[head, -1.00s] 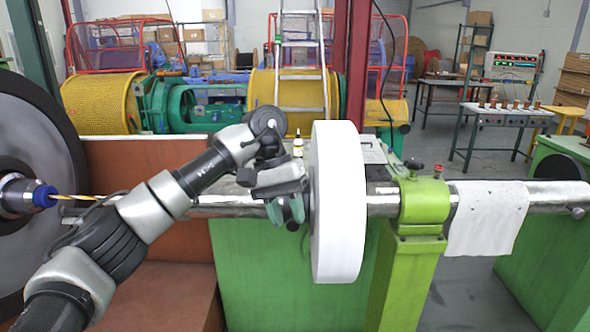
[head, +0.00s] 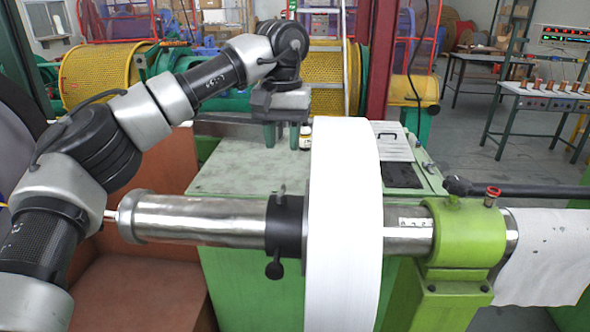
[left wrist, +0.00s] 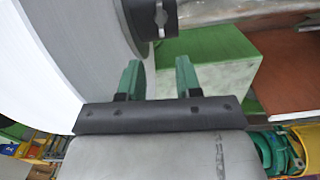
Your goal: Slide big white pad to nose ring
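The big white pad (head: 345,220) is a thick upright disc around the steel shaft (head: 200,217). A black collar with small knobs (head: 286,222), which may be the nose ring, sits on the shaft just left of the pad. No clear gap shows between them. My left gripper (head: 283,136) points down behind the shaft, left of the pad and apart from it. In the left wrist view its green fingers (left wrist: 160,80) are spread with nothing between them; the pad (left wrist: 50,60) is at left and the collar (left wrist: 150,16) at the top. My right gripper is not in view.
A light green bracket (head: 465,240) holds the shaft right of the pad. A white cloth (head: 545,258) hangs further right. The shaft's left end is free.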

